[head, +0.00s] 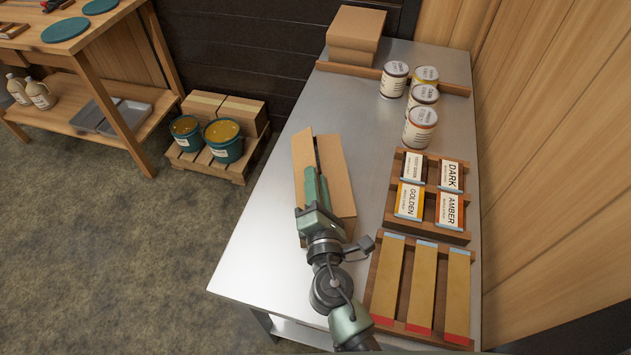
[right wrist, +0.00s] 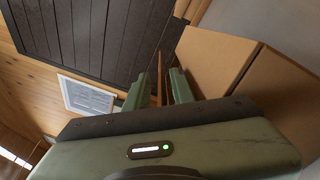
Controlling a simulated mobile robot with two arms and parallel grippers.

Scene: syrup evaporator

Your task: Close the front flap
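An open cardboard box stands on the steel table, with its left flap (head: 303,158) and right flap (head: 336,170) folded outward. I cannot tell which flap is the front one. My right gripper (head: 316,180) is over the box, between these flaps, and hides part of it. In the right wrist view its two fingers (right wrist: 160,92) are apart. A thin brown edge, perhaps a flap seen edge-on, shows between or just beyond them, with gaps on both sides. Larger cardboard faces (right wrist: 217,62) fill the right of that view. My left gripper is not in view.
On the steel table (head: 262,240), a rack of label stacks (head: 429,189) and a tray of tan strips (head: 421,290) stand right of the box. Several cans (head: 421,127) and stacked cartons (head: 355,38) are behind. A wooden wall closes the right side. The table's left part is clear.

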